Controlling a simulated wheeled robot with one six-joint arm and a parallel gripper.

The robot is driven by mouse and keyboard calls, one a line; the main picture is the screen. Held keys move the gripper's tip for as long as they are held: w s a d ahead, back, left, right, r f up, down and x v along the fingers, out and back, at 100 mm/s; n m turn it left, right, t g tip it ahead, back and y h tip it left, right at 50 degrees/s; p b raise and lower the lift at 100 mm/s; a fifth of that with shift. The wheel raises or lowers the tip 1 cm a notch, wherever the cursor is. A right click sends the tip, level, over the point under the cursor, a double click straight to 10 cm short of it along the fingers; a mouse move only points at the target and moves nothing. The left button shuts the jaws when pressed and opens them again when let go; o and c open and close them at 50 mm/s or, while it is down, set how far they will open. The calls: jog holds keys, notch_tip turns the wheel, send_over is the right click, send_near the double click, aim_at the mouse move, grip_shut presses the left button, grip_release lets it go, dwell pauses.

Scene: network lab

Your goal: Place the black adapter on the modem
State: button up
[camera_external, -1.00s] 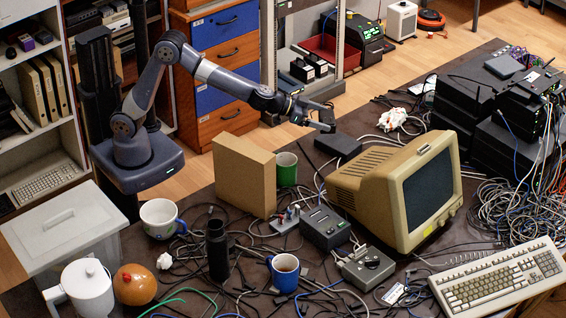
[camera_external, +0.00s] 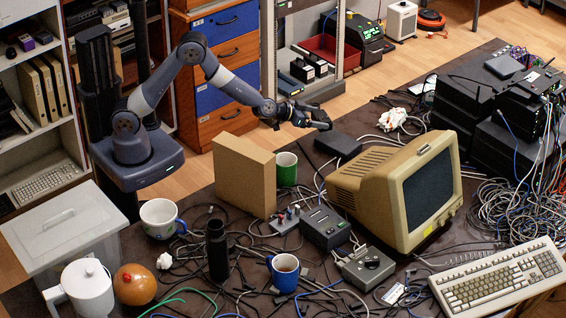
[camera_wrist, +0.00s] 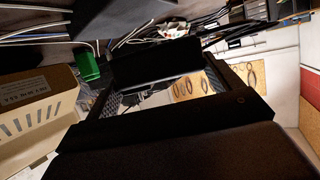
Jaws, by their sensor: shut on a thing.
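My gripper (camera_external: 316,121) is in the air above the far edge of the cluttered table, behind the beige monitor. In the wrist view, its two fingers reach toward a black block (camera_wrist: 155,61), which looks like the black adapter, and it is shut on this block. The block is hard to tell from the dark fingers in the external view. A flat black box (camera_external: 338,145) lies on the table just below and to the right of my gripper, apart from it. It may be the modem, but I cannot tell for sure.
A beige monitor (camera_external: 400,185) stands right of the gripper. A cardboard box (camera_external: 243,176) and a green mug (camera_external: 287,169) stand to the front left. Black network boxes (camera_external: 470,85) are stacked at the far right. Cables cover much of the table.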

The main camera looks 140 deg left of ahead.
jog(key=shift+f+b, duration=0.3)
jog(key=shift+f, duration=2.05)
jog(key=shift+f, duration=0.15)
jog(key=o, duration=0.9)
jog(key=shift+d+r, duration=0.15)
jog(key=shift+r, duration=0.05)
jog(key=v, duration=1.1)
jog(key=shift+s+d, duration=0.2)
jog(key=shift+d, duration=0.1)
